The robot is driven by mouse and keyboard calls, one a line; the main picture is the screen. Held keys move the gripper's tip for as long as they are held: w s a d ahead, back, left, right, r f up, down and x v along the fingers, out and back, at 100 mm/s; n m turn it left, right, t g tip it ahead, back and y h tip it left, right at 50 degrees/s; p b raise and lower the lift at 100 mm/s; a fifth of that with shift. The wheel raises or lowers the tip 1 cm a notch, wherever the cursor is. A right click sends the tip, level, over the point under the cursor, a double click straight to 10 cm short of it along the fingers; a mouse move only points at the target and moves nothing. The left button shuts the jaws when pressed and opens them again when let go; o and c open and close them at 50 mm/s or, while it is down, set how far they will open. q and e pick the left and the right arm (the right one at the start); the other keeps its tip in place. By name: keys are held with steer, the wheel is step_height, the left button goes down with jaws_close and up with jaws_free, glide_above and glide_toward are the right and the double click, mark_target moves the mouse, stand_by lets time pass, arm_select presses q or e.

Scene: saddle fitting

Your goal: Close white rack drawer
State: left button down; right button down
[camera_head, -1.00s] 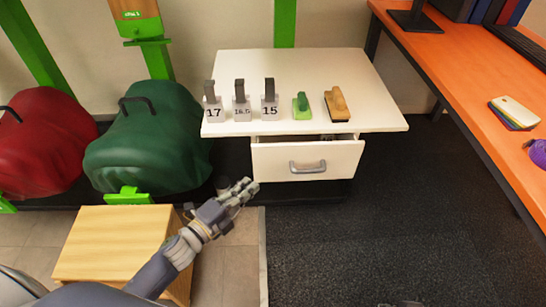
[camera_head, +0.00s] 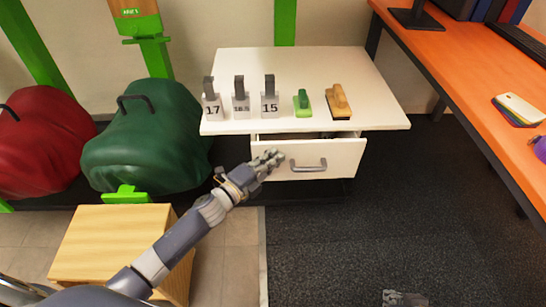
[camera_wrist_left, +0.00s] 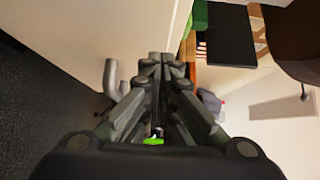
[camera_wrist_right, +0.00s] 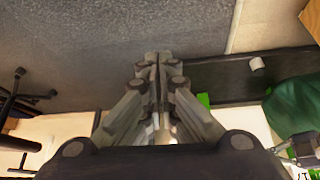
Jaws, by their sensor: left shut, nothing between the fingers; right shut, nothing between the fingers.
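The white rack (camera_head: 330,75) stands against the back wall. Its drawer (camera_head: 345,160) is partly pulled out, with a dark gap below the top and a grey handle (camera_head: 308,165) on its front. My left gripper (camera_head: 275,160) is shut and empty at the left part of the drawer front, left of the handle. I cannot tell whether it touches. In the left wrist view the shut fingers (camera_wrist_left: 160,65) are close to the white front, and the handle (camera_wrist_left: 112,80) is beside them. My right gripper (camera_wrist_right: 158,65) is shut and empty, over the dark floor and away from the drawer.
Number blocks (camera_head: 241,105), a green brush (camera_head: 303,103) and a wooden brush (camera_head: 338,102) stand on the rack top. A green saddle (camera_head: 145,150) and a wooden box (camera_head: 110,245) are on the left. An orange desk (camera_head: 470,75) is on the right.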

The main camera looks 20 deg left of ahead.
mark_target(277, 146)
arm_select(q)
steer(key=shift+w+a, duration=0.1)
steer(key=shift+w, duration=0.3)
arm_select(e)
steer(key=shift+w+a+r, duration=0.15)
steer(key=shift+w+r, duration=0.05)
steer(key=shift+w, duration=0.3)
